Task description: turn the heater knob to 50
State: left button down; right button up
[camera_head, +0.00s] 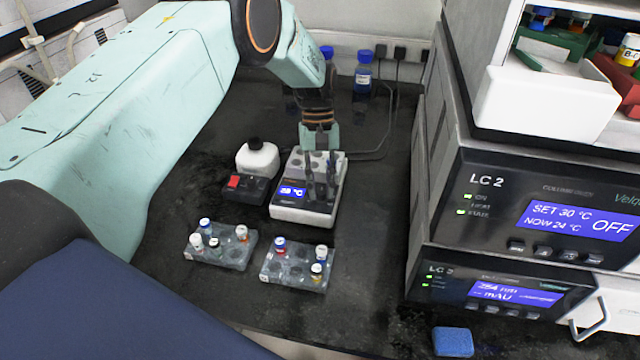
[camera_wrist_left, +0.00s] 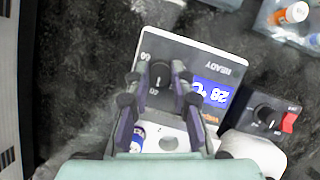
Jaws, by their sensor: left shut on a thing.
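The heater (camera_head: 303,213) is a white block with a dark front panel and a holed top; it also shows in the left wrist view (camera_wrist_left: 190,52). Its blue display (camera_wrist_left: 212,92) reads about 28 °C, upside down there. The black heater knob (camera_wrist_left: 160,73) is on the panel, beside a printed 60. My left gripper (camera_head: 321,192) points down at the panel, its fingers hiding the knob in the head view. In the wrist view the left gripper (camera_wrist_left: 157,82) has its fingers on both sides of the knob, shut on it. The knob's exact setting is unclear. My right gripper is not in view.
Two clear vial racks (camera_head: 222,252) (camera_head: 297,268) stand in front. The LC 2 instruments (camera_head: 545,215) rise at right. Blue-capped bottles (camera_head: 363,72) stand behind.

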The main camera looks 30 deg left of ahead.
pick_arm(q)
jog(key=m, duration=0.2)
jog(key=m+y, duration=0.1)
jog(key=shift+s+d+f+m+g, duration=0.1)
jog(key=shift+d+m+g, duration=0.05)
jog(key=shift+m+g, duration=0.25)
jog(key=m+y, duration=0.1)
jog(key=m, duration=0.1)
jog(key=shift+m, duration=0.4)
jog(key=m+y+p, duration=0.1)
jog(key=m, duration=0.2)
jog(key=m+y+p, duration=0.1)
jog(key=m, duration=0.1)
jog(key=shift+d+m+y, duration=0.2)
jog(key=shift+m+y, duration=0.1)
jog(key=shift+m, duration=0.1)
jog(key=c, duration=1.1)
grip_release()
jog(key=shift+c, duration=0.2)
jog(key=shift+t, duration=0.3)
jog(key=v, duration=1.2)
